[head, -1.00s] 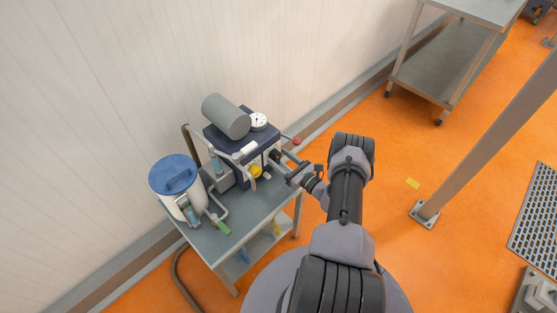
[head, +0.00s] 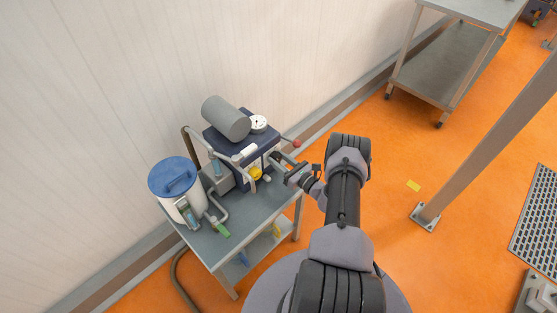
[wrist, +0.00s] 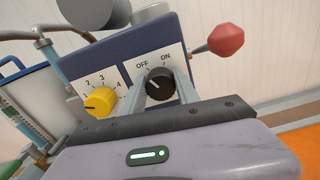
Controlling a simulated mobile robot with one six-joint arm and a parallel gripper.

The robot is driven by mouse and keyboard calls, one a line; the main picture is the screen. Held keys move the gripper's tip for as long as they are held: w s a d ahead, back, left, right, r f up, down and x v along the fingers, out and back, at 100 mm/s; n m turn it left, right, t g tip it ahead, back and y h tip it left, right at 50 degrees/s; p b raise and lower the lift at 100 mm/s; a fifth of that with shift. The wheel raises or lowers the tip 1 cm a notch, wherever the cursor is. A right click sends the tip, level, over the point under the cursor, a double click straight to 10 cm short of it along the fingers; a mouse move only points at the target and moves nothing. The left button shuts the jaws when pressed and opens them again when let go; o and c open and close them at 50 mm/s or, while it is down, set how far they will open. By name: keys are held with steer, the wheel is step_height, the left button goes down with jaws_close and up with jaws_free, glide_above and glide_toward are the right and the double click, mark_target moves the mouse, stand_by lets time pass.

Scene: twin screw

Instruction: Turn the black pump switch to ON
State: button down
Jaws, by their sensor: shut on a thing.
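The black pump switch (wrist: 159,82) is a round knob on a white plate on the front of the dark blue pump unit (wrist: 137,52). OFF is printed at its upper left and ON at its upper right. My gripper (wrist: 166,88) is shut on the knob, one finger on each side. A pale mark shows on the knob, but I cannot tell clearly which label it points to. In the head view my gripper (head: 279,160) reaches the unit's right front from the right, and the knob is mostly hidden there.
A yellow numbered knob (wrist: 100,101) sits left of the switch. A red ball handle (wrist: 226,39) sticks out at the right. A blue-lidded white tank (head: 175,178) and pipes stand left on the grey table (head: 252,213). Orange floor is open at the right.

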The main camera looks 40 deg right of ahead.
steer(key=m+b, duration=0.2)
steer(key=shift+f+m, duration=0.2)
steer(key=shift+m, duration=0.1)
steer(key=m+b, duration=0.2)
steer(key=m, duration=0.1)
steer(key=shift+m, duration=0.3)
steer(key=m+b, duration=0.1)
steer(key=m, duration=0.4)
steer(key=shift+d+b, duration=0.1)
steer(key=shift+b, duration=0.2)
steer(key=shift+m, duration=0.3)
steer(key=c, duration=0.9)
jaws_free()
steer(key=shift+r, duration=0.1)
